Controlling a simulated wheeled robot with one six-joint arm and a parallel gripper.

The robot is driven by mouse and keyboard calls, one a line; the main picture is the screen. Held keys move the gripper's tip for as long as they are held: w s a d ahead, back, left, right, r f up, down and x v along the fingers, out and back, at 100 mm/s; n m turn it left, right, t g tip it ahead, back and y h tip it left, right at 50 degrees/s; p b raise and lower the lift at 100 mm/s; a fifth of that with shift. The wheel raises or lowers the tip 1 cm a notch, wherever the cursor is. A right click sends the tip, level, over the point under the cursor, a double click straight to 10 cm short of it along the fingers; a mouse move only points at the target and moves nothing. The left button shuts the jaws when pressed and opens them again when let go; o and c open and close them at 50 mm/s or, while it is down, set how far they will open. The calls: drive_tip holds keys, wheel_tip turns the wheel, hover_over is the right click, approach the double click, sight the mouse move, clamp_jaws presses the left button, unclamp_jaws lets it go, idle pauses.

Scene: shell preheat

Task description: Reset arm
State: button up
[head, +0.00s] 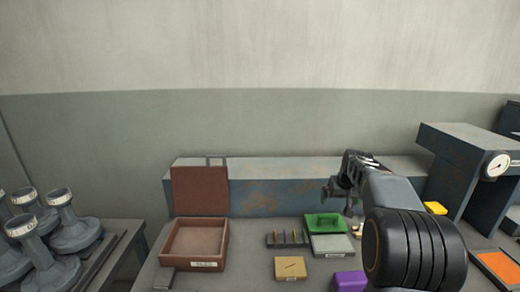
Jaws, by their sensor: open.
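My gripper (345,184) is in the head view, right of the middle, at the end of my dark arm. It hangs above the back of the workbench, over the area behind the green block. The jaws are open, and I see nothing between them. My own forearm and a large black ribbed joint cover part of the bench's right side.
A brown open box (226,243) with a raised lid (199,190) sits on the bench. A green block (325,222), grey plate (331,246), tan box (290,269) and purple box (350,281) lie nearby. A gauge press (462,142) stands right; several grey pedestals (75,235) stand left.

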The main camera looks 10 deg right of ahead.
drive_tip(key=s+a+p, duration=0.1)
drive_tip(key=s+a, duration=0.4)
drive_tip(key=s, duration=0.4)
drive_tip(key=s+a+n+p, duration=0.1)
drive_tip(key=s+a+p, duration=0.1)
drive_tip(key=s+a, duration=0.4)
drive_tip(key=s+a+n+p, duration=0.1)
drive_tip(key=s+a, duration=0.5)
drive_tip(key=s, duration=0.6)
drive_tip(key=shift+r+g, duration=0.15)
drive_tip(key=shift+g, duration=0.15)
drive_tip(key=shift+s+a, duration=0.1)
